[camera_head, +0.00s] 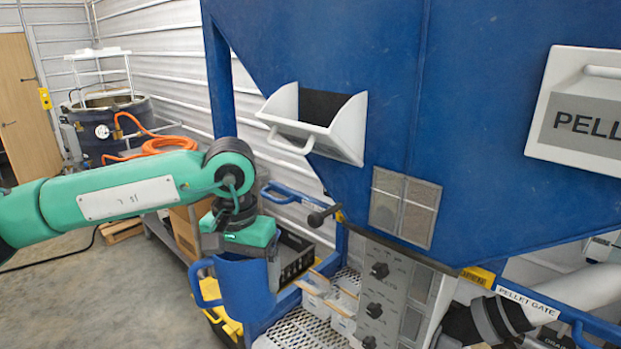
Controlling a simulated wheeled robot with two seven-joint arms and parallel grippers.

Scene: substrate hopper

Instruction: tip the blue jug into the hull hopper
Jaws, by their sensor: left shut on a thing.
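My left gripper (240,240) comes in from the left on a green arm and points down. It is shut on the blue jug (243,293), at the jug's upper part. The jug hangs roughly upright, with its blue handle on its left side. A large blue hopper (455,130) fills the right of the view. A white open chute with a handle (335,138) juts from its sloped face, up and to the right of the jug; I cannot read a label on it. A closed white hatch (585,110) marked "PELL" is at the far right. My right gripper is not in view.
A grey control panel with black knobs (383,300) stands below the hopper, right of the jug. A perforated metal tray (310,334) holds small boxes beside the jug. Behind are a dark drum (100,125) and an orange hose (165,146). Concrete floor is open at left.

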